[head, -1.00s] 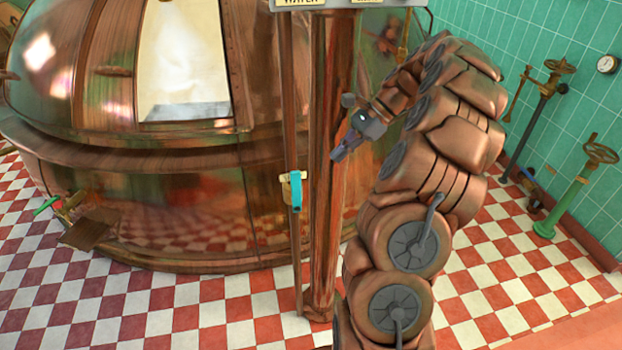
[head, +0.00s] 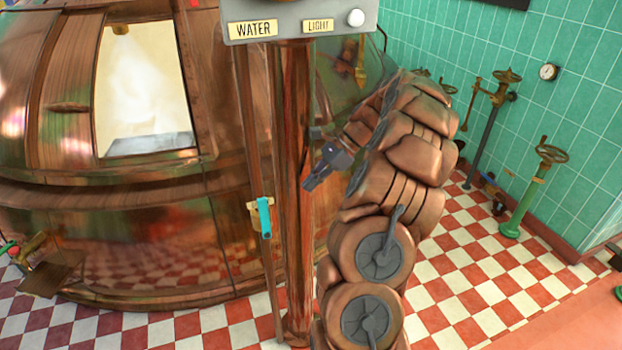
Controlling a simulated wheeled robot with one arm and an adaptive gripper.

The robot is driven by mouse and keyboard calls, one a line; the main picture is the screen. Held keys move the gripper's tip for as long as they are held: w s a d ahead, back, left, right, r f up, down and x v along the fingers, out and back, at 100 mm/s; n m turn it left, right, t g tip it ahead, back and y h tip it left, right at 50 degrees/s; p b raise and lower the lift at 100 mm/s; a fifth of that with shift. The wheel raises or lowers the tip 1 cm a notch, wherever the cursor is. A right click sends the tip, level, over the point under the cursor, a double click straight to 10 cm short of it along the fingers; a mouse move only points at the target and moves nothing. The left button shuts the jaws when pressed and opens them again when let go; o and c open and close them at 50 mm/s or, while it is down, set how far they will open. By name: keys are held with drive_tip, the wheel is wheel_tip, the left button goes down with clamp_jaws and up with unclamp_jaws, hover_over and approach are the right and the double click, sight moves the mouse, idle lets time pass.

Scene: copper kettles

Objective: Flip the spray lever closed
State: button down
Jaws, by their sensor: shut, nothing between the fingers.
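A teal lever (head: 264,217) hangs pointing down from a small brass fitting (head: 252,212) on a thin copper pipe (head: 258,150) in front of the kettle. Which spray it works is not labelled; I take it as the spray lever. My gripper (head: 308,186) is shut and empty. In the picture it is to the right of the lever and a little higher, over the thick copper column, apart from the lever. Through the kettle's open window (head: 150,95), a light pale haze shows near a small nozzle (head: 121,29).
The thick copper column (head: 294,110) stands between lever and arm, under a grey panel (head: 300,22) with WATER and LIGHT labels. The large copper kettle (head: 150,235) fills the left. Valve handwheels (head: 550,152) stand by the green wall. Checkered floor (head: 480,270) is open at right.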

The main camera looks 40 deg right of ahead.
sight(265, 219)
drive_tip(key=w+a+f+p, duration=0.3)
drive_tip(key=a+f, duration=0.2)
drive_tip(key=a, duration=0.3)
drive_tip(key=shift+w+a, duration=0.2)
drive_tip(key=shift+w, duration=0.05)
drive_tip(key=shift+f, duration=0.15)
drive_tip(key=shift+w+a+r, duration=0.25)
drive_tip(key=shift+w+a, duration=0.05)
drive_tip(key=shift+a, duration=0.3)
drive_tip(key=shift+p, duration=0.3)
